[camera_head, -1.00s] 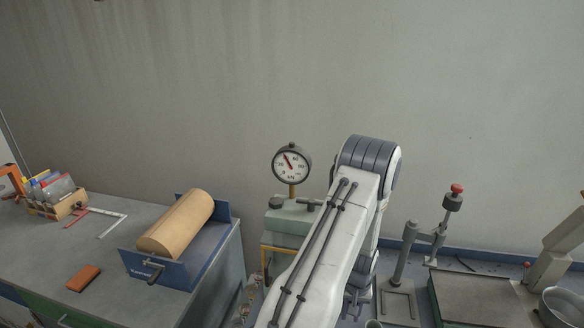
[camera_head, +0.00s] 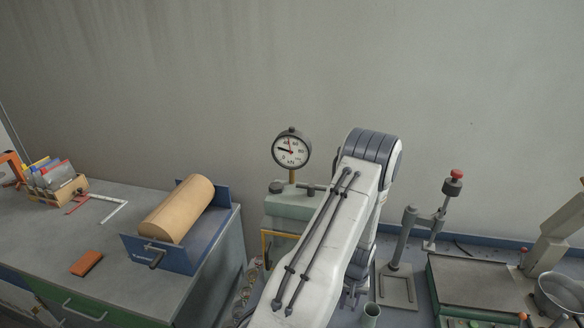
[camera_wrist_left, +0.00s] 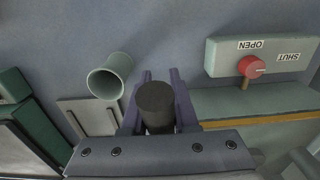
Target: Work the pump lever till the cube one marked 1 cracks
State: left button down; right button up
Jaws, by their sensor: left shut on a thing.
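My left gripper (camera_wrist_left: 156,98) is shut on the dark round grip of the pump lever (camera_wrist_left: 155,97) in the left wrist view, with a purple finger on each side. In the head view my own arm hides that gripper and the lever. The pump's pale green body (camera_head: 292,205) carries a round gauge (camera_head: 291,149) marked kN. Its black needle points left and a red needle points up and slightly left. A red valve knob (camera_wrist_left: 251,67) sits between the labels OPEN and SHUT. The cube marked 1 is not in sight. My right gripper is not in view.
A blue holder with a tan cylinder (camera_head: 178,208) and an orange block (camera_head: 86,263) are on the left bench. A grey stand with a red-topped post (camera_head: 453,184) is at right. A green tube (camera_wrist_left: 110,76) stands close beside the gripper.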

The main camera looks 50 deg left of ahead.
pick_arm(q)
jog(key=shift+w+a+r, duration=0.15)
jog(key=shift+w+r, duration=0.05)
jog(key=shift+r, duration=0.4)
jog(key=shift+w+a+r, duration=0.15)
jog(key=shift+w+r, duration=0.05)
jog(key=shift+r, duration=0.45)
jog(key=shift+w+a+r, duration=0.15)
jog(key=shift+w+r, duration=0.05)
jog(key=shift+r, duration=0.4)
jog(key=c, duration=0.6)
grip_release()
notch_tip(320, 180, up, 10)
jog(key=shift+r+b, duration=0.1)
jog(key=shift+b, duration=1.05)
notch_tip(320, 180, up, 7)
jog(key=p, duration=0.6)
jog(key=shift+r, duration=0.15)
